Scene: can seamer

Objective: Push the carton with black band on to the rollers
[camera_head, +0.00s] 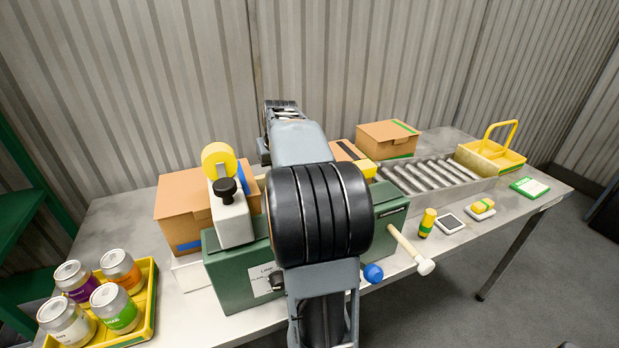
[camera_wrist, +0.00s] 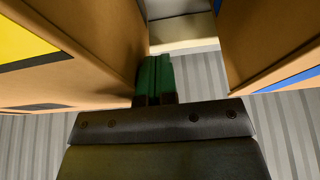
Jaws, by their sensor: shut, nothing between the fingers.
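The carton with the black band (camera_head: 348,153) stands behind the green machine, mostly hidden by my arm in the head view. In the wrist view it fills the left side (camera_wrist: 95,45), with dark stripes on its cardboard. My gripper (camera_wrist: 154,62) is shut and empty, its green fingers in the gap between this carton and the blue-banded carton (camera_wrist: 270,45) on the right. The fingers are close to the black-banded carton's side; I cannot tell if they touch. The rollers (camera_head: 432,174) lie right of the black-banded carton in the head view.
The blue-banded carton (camera_head: 180,205) stands left and a green-banded carton (camera_head: 388,139) stands behind the rollers. The green can seamer (camera_head: 235,275) is in front. A yellow can tray (camera_head: 147,325), mallet (camera_head: 410,250) and yellow basket (camera_head: 490,157) are around. A corrugated wall (camera_head: 330,70) closes the back.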

